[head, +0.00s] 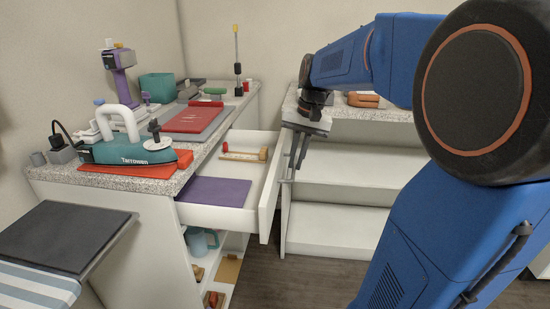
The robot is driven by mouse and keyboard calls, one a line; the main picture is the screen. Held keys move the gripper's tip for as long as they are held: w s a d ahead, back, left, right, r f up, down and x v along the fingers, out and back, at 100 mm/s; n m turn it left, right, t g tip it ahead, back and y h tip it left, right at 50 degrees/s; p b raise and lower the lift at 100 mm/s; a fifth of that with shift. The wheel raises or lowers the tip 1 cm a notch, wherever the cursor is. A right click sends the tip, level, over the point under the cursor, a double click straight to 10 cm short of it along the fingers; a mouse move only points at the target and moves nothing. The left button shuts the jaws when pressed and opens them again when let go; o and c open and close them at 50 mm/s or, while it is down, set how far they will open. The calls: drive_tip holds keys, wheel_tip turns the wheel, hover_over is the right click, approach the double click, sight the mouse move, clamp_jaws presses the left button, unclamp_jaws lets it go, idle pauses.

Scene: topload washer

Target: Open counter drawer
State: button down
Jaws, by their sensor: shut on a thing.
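The counter drawer (269,189) is white and stands pulled well out from the left counter (125,178). Its inside shows a purple flat item (215,191) and a small wooden piece with a red part (240,153). My gripper (294,160) points down at the outer face of the drawer front. Its dark fingers are shut on the drawer handle, which is mostly hidden by the fingers and hard to make out at this size.
A teal iron-like appliance (130,150) and a red board (193,119) stand on the left counter. A blue mug (200,241) is on a shelf below the drawer. White open shelves (335,205) stand behind my gripper. A dark-topped surface (60,235) is at front left.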

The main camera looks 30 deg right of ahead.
drive_tip(key=shift+s+d, duration=0.65)
drive_tip(key=shift+d, duration=0.3)
drive_tip(key=shift+s+d, duration=0.65)
drive_tip(key=shift+d, duration=0.25)
drive_tip(key=c, duration=2.1)
unclamp_jaws()
drive_tip(key=shift+r, duration=0.2)
drive_tip(key=d+r, duration=0.1)
drive_tip(key=r, duration=0.4)
drive_tip(key=s+r, duration=0.1)
drive_tip(key=r, duration=0.5)
drive_tip(key=s+d+r, duration=0.1)
drive_tip(key=r, duration=0.4)
drive_tip(key=shift+d+r, duration=0.3)
drive_tip(key=shift+r, duration=0.1)
